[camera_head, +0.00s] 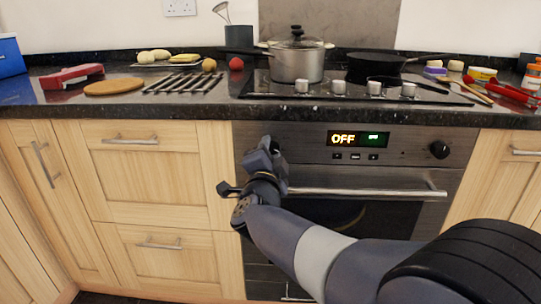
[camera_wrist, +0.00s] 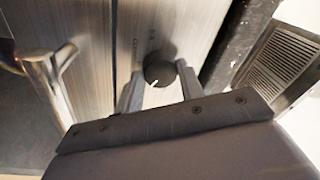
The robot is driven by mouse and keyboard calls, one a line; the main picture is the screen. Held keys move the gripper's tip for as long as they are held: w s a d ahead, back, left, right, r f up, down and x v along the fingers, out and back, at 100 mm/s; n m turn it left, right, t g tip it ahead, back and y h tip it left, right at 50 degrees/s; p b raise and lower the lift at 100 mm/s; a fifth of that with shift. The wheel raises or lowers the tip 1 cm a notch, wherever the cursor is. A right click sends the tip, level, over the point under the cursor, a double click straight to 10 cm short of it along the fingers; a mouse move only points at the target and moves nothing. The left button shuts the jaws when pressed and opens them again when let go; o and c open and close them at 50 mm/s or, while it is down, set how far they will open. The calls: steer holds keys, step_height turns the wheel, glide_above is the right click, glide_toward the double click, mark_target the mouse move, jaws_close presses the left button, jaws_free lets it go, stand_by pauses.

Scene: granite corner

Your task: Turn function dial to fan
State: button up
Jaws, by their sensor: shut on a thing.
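The oven's function dial (camera_wrist: 158,70) is a round black knob with a white mark, set in the brushed-metal panel in the wrist view. In that view its mark points to the lower left, and the small print beside it is too blurred to read. My gripper (camera_wrist: 160,86) has a finger on each side of the dial and is shut on it. In the head view my gripper (camera_head: 262,150) is at the left end of the oven panel and hides the dial. The oven display (camera_head: 358,139) reads "OFF" in yellow, with a small green sign beside it.
A second black knob (camera_head: 439,149) is at the panel's right end. The oven handle (camera_head: 365,192) runs below the panel, close to my wrist. The dark counter edge (camera_head: 180,112) overhangs above. A pot (camera_head: 297,60) and a pan (camera_head: 380,62) stand on the hob.

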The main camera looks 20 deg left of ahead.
steer(key=shift+m, duration=0.3)
steer(key=o, duration=1)
steer(key=shift+s, duration=0.1)
steer(key=p+v, duration=0.2)
steer(key=v, duration=0.8)
steer(key=shift+s, duration=0.35)
steer(key=shift+w, duration=0.1)
steer(key=b+x, duration=0.2)
steer(key=x, duration=0.8)
steer(key=shift+w, duration=0.4)
